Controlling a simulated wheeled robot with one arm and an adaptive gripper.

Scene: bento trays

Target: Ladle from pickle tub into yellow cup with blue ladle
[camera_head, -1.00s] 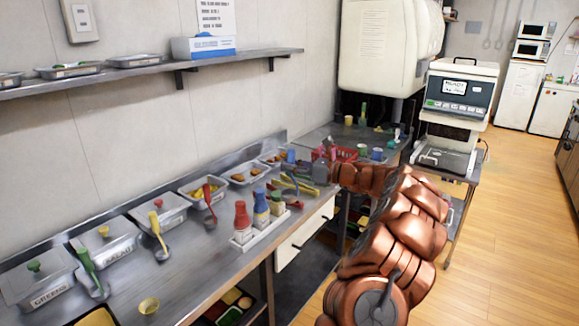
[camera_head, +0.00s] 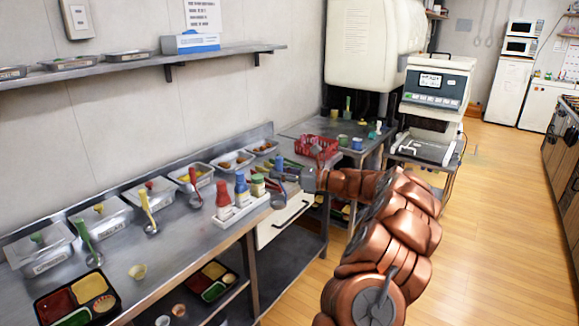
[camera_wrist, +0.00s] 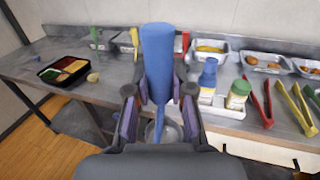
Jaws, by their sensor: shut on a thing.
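My gripper (camera_wrist: 158,100) is shut on the blue handle of the blue ladle (camera_wrist: 158,55), which stands upright between the fingers. The ladle's metal bowl (camera_wrist: 172,132) hangs below, partly hidden by the gripper. In the head view my gripper (camera_head: 308,180) is at the counter's front edge, right of the sauce bottles.
Lidded tubs (camera_head: 104,224) with ladles before them line the counter's left. A white caddy (camera_head: 238,212) holds red, blue and green-capped bottles. Tongs (camera_wrist: 285,100) lie near my gripper. Bare counter lies between cup and caddy.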

